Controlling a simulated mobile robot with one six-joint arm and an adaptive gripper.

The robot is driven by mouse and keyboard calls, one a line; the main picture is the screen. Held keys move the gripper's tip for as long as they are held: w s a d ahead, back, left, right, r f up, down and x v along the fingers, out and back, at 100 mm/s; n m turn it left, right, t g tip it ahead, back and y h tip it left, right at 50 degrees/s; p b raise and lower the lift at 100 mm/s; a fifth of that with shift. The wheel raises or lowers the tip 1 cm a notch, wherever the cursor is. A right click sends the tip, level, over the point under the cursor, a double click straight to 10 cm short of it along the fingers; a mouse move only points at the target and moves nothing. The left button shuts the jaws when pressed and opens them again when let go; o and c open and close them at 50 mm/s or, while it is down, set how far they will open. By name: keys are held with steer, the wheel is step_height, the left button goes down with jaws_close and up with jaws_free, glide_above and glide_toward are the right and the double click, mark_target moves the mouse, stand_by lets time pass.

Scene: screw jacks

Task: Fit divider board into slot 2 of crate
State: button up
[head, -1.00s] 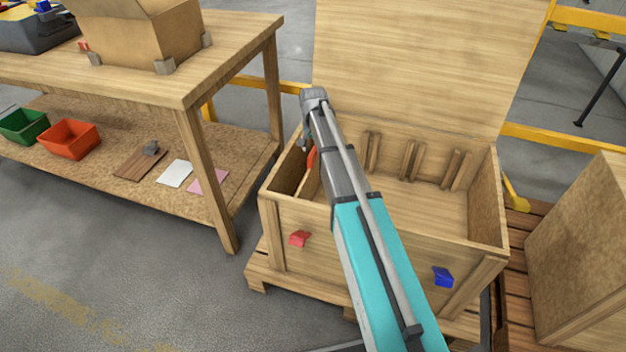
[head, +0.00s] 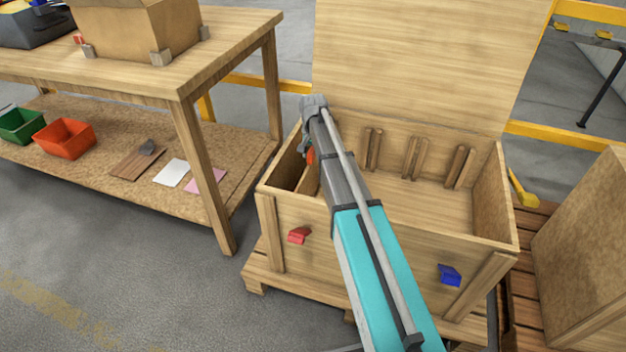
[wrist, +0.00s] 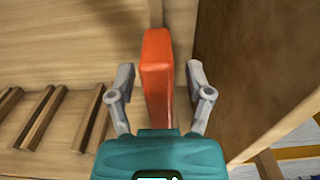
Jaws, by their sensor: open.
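The wooden crate (head: 350,240) stands open, with paired rails (head: 415,158) on its inner back wall forming slots. A wooden board (head: 309,182), apparently the divider, stands in the crate's left part, near the left wall. Its orange grip (head: 311,155) shows beside my arm. In the wrist view the orange grip (wrist: 157,60) lies between the two fingers of my gripper (wrist: 160,78), with gaps on both sides. My gripper is open around it. My arm hides part of the board and the rails; whether the board's edges sit between rails cannot be seen.
A raised wooden lid (head: 410,60) rises behind the crate. A red marker (head: 299,236) and a blue marker (head: 450,275) are on its front. A workbench (head: 190,85) stands left, a wooden box (head: 590,230) right. The crate's middle and right floor looks clear.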

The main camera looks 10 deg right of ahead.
stand_by(0.6)
jaws_close()
